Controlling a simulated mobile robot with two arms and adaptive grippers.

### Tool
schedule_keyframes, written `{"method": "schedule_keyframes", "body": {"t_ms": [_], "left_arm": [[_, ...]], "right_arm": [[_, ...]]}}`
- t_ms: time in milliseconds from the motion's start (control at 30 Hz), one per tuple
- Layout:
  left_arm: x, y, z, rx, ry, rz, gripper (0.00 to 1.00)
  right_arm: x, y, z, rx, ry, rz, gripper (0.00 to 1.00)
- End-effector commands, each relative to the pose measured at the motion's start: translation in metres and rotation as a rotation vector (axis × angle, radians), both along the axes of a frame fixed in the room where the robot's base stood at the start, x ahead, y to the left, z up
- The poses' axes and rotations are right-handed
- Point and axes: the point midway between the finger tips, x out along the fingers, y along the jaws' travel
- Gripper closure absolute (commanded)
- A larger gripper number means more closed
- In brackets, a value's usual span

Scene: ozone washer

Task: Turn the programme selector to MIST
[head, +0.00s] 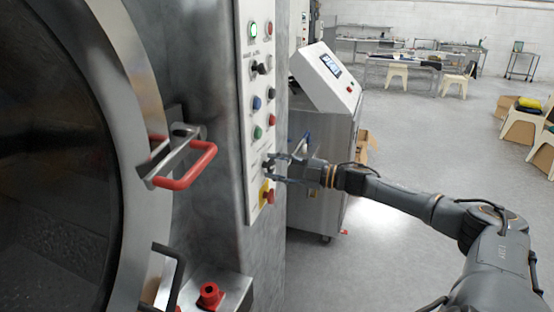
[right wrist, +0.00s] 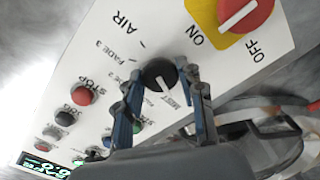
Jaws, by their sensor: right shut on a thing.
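The programme selector (right wrist: 158,75) is a round black knob on the white control panel (right wrist: 128,20). Around it in the right wrist view I read AIR, FADE 3 and, beside the right finger, MIST; other labels are partly hidden. My right gripper (right wrist: 163,92) is shut on the knob, one blue-grey finger on each side. I cannot tell for sure which label its pointer faces. In the head view my right gripper (head: 272,168) reaches the lower part of the panel from the right and largely covers the knob. My left gripper is not in view.
A red ON/OFF switch on a yellow plate (right wrist: 222,20) sits close to the selector. Panel buttons include a red STOP button (right wrist: 83,95). The washer's red door handle (head: 188,168) juts out left of the panel. A steel cabinet (head: 325,130) stands behind my right arm.

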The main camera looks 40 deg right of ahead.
Motion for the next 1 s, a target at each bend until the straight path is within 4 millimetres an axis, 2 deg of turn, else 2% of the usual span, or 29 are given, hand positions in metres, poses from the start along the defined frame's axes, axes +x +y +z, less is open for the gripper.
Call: {"method": "schedule_keyframes", "body": {"t_ms": [33,300,933,967,1000], "left_arm": [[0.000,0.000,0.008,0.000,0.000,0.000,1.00],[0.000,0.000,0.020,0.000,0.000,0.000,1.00],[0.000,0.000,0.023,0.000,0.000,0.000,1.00],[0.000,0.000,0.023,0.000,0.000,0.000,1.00],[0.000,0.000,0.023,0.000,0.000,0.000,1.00]], "right_arm": [[0.000,0.000,0.003,0.030,0.016,0.000,0.93],[0.000,0.000,0.001,0.152,0.079,0.000,0.93],[0.000,0.000,-0.001,0.201,0.104,0.000,0.93],[0.000,0.000,-0.001,0.200,0.105,0.000,0.59],[0.000,0.000,-0.001,0.200,0.105,0.000,0.51]]}}
